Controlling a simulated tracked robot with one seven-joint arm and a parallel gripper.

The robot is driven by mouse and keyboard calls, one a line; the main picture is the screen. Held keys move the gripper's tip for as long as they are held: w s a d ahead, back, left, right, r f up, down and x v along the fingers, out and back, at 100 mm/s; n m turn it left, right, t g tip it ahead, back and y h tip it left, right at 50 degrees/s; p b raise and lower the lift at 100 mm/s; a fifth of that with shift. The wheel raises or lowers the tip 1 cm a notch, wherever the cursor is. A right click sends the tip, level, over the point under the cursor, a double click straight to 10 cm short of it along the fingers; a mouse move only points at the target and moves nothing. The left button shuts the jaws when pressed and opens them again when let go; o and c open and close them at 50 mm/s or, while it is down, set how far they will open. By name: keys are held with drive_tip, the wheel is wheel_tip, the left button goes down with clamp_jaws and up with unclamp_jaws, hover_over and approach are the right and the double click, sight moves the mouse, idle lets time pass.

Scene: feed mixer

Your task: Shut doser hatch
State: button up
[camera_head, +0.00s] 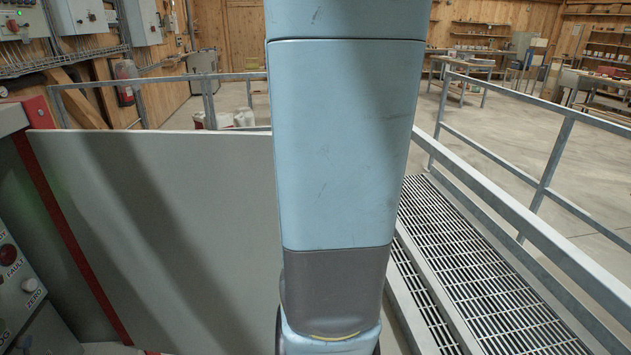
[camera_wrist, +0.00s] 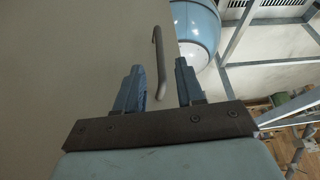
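A large flat grey panel (camera_head: 150,200), which looks like the doser hatch, fills the left and middle of the head view. A red strip runs down near its left edge. In the wrist view a plain grey panel (camera_wrist: 60,55) bears a bent grey bar handle (camera_wrist: 157,55). My gripper (camera_wrist: 160,82) is open, its two blue fingers apart. The handle's lower end shows between the fingers in the picture; I cannot tell whether they touch it. My arm hides the middle of the head view, and my gripper does not show there.
A control box with buttons (camera_head: 18,285) stands at the lower left. A metal railing (camera_head: 535,215) and grating walkway (camera_head: 480,270) run along the right. Open floor (camera_head: 515,130) lies beyond the railing, with workbenches at the back.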

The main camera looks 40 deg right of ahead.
drive_tip(key=v, duration=0.7)
drive_tip(key=shift+r, duration=0.25)
drive_tip(key=shift+w+d, duration=0.1)
drive_tip(key=shift+d, duration=0.05)
